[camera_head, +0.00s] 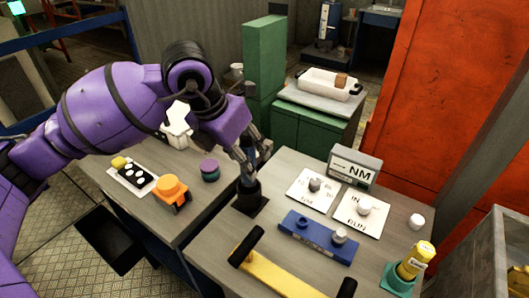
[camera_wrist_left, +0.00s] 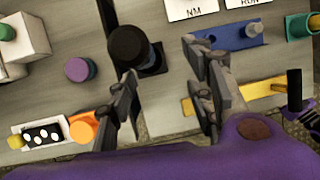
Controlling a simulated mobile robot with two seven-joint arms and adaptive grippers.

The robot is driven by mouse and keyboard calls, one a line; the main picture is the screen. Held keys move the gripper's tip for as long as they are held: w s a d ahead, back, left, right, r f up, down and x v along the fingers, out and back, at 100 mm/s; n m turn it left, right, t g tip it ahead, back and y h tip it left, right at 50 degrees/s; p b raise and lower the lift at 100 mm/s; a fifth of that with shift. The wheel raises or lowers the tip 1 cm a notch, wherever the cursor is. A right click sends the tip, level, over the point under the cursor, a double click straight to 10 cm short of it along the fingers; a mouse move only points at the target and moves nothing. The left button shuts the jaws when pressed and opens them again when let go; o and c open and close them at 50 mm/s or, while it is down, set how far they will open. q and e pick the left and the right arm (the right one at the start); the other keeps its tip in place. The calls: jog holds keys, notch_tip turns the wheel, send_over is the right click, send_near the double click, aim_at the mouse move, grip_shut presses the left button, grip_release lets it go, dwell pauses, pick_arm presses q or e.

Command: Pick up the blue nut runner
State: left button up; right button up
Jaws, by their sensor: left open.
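Only a little blue shows between my fingers in the head view. My left gripper (camera_head: 254,157) is open, pointing down around or just beside its upper part; I cannot tell whether it touches. In the left wrist view, a black round top (camera_wrist_left: 128,46) lies up and left of the gap of my left gripper (camera_wrist_left: 163,72). A grey and purple part at that view's right edge (camera_wrist_left: 303,117) may be my right gripper; its jaws are unclear.
A blue block (camera_head: 318,238) with knobs, a yellow bar (camera_head: 280,278) with black handles and white cards (camera_head: 312,190) lie right of the holder. The NM box (camera_head: 354,167) stands behind. An orange tool (camera_head: 173,190) and a purple-green cylinder (camera_head: 209,170) are left.

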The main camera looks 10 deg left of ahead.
pick_arm(q)
jog(key=shift+t+y, duration=0.4)
jog(key=shift+y, duration=0.1)
jog(key=w+f, duration=0.2)
jog(key=f, duration=0.1)
jog(key=w+f, duration=0.2)
jog(key=shift+a+f+p, duration=0.1)
jog(key=shift+a+p, duration=0.15)
jog(key=shift+p, duration=0.05)
grip_shut()
pick_arm(e)
jog(key=shift+s+r, duration=0.15)
jog(key=shift+r, duration=0.05)
